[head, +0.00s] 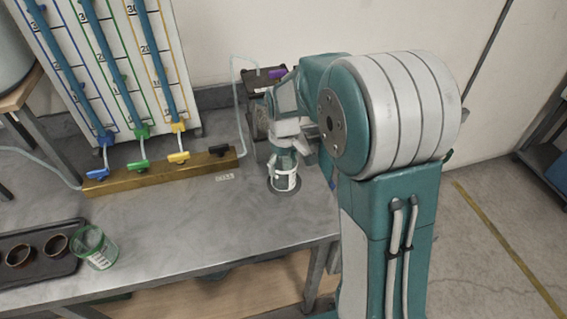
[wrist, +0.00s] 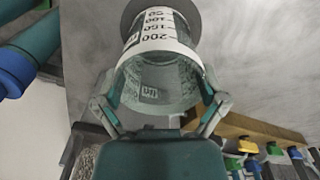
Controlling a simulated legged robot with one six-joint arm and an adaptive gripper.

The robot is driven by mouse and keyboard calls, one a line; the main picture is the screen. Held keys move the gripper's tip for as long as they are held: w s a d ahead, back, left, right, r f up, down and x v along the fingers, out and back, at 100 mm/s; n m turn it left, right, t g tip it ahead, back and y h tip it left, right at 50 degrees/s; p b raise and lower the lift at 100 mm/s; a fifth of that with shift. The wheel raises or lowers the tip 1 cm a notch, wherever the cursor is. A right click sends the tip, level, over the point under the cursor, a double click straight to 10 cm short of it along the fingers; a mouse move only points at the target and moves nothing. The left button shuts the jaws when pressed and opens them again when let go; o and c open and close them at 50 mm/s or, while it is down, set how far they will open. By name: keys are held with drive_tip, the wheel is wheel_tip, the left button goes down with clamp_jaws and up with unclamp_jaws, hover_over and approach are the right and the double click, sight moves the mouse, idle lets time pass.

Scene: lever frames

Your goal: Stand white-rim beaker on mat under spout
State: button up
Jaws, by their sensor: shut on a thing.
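A clear beaker (head: 285,180) with a white band stands upright at the table's right end, over a round dark mat (head: 285,195). Its base looks within the mat's outline, but I cannot tell whether it touches. In the wrist view the beaker (wrist: 160,45) shows black volume marks, and the mat (wrist: 127,17) shows behind its base. My gripper (wrist: 162,105) is shut on the beaker near its mouth, one finger on each side. In the head view my gripper (head: 287,150) and arm hide part of the area above the beaker. I cannot make out the spout.
A brass manifold (head: 160,175) with blue, green, yellow and black valves lies left of the beaker. A dark box (head: 262,80) and thin tube stand behind. The middle of the table is clear.

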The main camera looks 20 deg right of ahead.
drive_tip(key=shift+s+f, duration=0.35)
drive_tip(key=shift+f, duration=0.2)
drive_tip(key=o, duration=0.7)
drive_tip(key=shift+o, duration=0.2)
wheel_tip(320, 180, up, 13)
drive_tip(key=shift+w, duration=0.25)
drive_tip(key=s+r+m+t, duration=0.3)
drive_tip(key=s+m+t, duration=0.2)
drive_tip(key=s, duration=1.7)
drive_tip(key=shift+s+m, duration=0.3)
